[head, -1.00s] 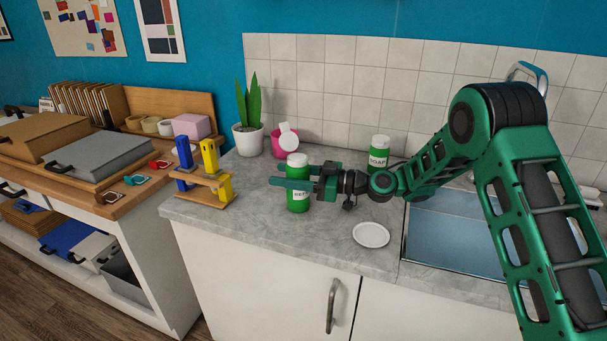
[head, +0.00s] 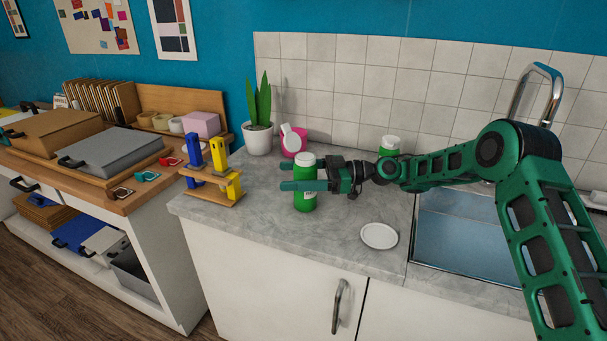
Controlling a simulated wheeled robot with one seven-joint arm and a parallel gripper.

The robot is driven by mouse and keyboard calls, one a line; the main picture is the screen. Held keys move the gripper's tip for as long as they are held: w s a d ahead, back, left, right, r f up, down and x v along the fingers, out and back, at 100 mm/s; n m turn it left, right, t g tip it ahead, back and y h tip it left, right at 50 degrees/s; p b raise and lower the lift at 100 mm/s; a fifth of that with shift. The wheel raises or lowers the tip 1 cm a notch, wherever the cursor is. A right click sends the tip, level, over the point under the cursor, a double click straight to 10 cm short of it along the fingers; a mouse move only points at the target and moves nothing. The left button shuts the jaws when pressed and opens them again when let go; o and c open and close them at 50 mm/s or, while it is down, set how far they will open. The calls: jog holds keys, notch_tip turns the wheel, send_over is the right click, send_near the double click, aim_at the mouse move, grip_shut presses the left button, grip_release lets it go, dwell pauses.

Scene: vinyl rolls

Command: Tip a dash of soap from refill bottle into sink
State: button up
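The refill bottle (head: 306,201), green with a white cap, stands upright on the grey counter left of the sink. My gripper (head: 292,178) is at its upper body from the right. One finger crosses the front of the bottle and the other shows behind it. I cannot tell whether the fingers press on it. They hide much of its label. The sink (head: 460,245) is a steel basin in the counter at the right, partly behind my arm. A second green bottle (head: 390,142) with a white cap stands at the back, mostly hidden by my arm.
A white dish (head: 379,236) lies between the bottle and the sink. A wooden stand with blue and yellow tools (head: 213,192) is at the left edge. The tap (head: 545,85) rises behind the sink.

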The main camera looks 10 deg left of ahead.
jog(key=v, duration=1)
jog(key=s+d+m+t+h, duration=0.3)
jog(key=s+d+m+h, duration=0.25)
jog(key=d, duration=0.45)
jog(key=s+d+r+m+t+h, duration=0.1)
jog(key=s+d+m+t+h, duration=0.4)
jog(key=d, duration=0.6)
jog(key=s+d+m+t+h, duration=0.2)
jog(key=s+d+m+h, duration=0.25)
jog(key=d+m, duration=0.4)
jog(key=s+d+f+m+g+h, duration=0.1)
jog(key=s+d+m+g, duration=0.3)
jog(key=s+d, duration=1.8)
jog(key=s+f+m, duration=0.1)
jog(key=s+m, duration=0.3)
jog(key=m, duration=0.1)
jog(key=shift+d+h, duration=0.25)
jog(key=shift+h, duration=0.15)
